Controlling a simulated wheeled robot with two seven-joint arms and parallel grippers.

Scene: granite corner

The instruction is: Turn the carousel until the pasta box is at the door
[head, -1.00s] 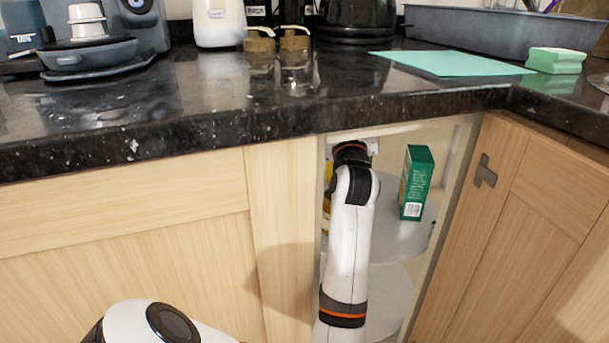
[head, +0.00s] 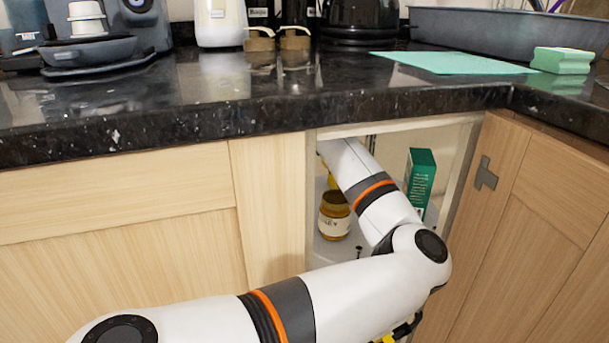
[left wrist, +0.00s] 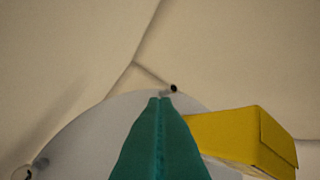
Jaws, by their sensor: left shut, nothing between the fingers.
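The carousel (head: 335,250) is a grey round shelf inside the open corner cabinet; its disc also shows in the left wrist view (left wrist: 85,135). A green box (head: 420,178) stands upright on it at the right of the opening. A jar with a pale label (head: 334,214) stands at the left. A yellow box (left wrist: 240,138) lies right of my left gripper in the left wrist view. No label is readable, so I cannot tell which box holds pasta. My left gripper (left wrist: 160,100) has its teal fingers together, empty, over the disc. In the head view it is hidden inside the cabinet.
The dark granite counter (head: 220,105) overhangs the opening. The cabinet door (head: 535,210) stands at the right. A wooden panel (head: 272,205) borders the opening at the left. My left arm fills much of the opening.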

